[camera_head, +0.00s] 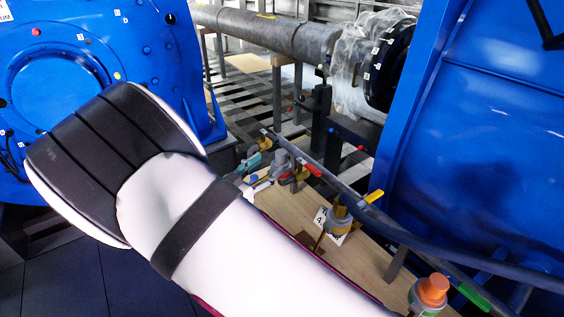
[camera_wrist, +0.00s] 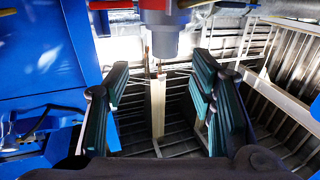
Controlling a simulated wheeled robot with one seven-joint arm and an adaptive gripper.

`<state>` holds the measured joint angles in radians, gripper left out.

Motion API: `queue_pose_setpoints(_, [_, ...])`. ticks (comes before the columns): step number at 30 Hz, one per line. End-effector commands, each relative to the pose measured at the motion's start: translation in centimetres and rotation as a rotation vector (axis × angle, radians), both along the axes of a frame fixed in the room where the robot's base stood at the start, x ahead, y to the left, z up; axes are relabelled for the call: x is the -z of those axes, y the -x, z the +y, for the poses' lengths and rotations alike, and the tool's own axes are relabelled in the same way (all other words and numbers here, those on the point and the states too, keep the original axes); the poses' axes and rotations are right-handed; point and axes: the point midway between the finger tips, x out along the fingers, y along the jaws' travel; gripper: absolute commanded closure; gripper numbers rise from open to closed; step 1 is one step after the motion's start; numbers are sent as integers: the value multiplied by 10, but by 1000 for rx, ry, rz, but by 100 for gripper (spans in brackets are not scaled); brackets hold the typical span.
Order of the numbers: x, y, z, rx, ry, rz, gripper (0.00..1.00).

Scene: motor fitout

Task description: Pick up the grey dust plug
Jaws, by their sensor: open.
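A grey, rounded, plug-like piece (camera_wrist: 158,38) is at the top middle of the wrist view, beyond my fingers; it looks like the grey dust plug. In the head view a small grey piece (camera_head: 281,160) on the wooden board seems to be the same thing. My gripper (camera_wrist: 160,82) is open, with dark green pads on either side and nothing between them. The grey piece lies ahead of the gap, roughly in line with it, and apart from the pads. In the head view my arm hides most of my gripper.
The wooden board (camera_head: 352,262) carries a yellow-and-grey piece (camera_head: 340,218), a white label and an orange-capped container (camera_head: 432,290). A dark cable (camera_head: 375,218) runs along it. Blue machine housings stand left (camera_head: 150,50) and right (camera_head: 480,150). A grey shaft (camera_head: 265,32) lies behind.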

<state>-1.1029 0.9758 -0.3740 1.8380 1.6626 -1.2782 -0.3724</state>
Motion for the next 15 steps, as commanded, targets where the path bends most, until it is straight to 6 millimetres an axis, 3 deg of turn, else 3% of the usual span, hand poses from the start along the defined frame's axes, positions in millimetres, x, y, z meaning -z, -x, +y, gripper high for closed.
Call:
queue_pose_setpoints(3, [0, -14, -11, 1, -1, -1, 50])
queue_pose_setpoints(15, [1, -39, -26, 1, 0, 0, 50])
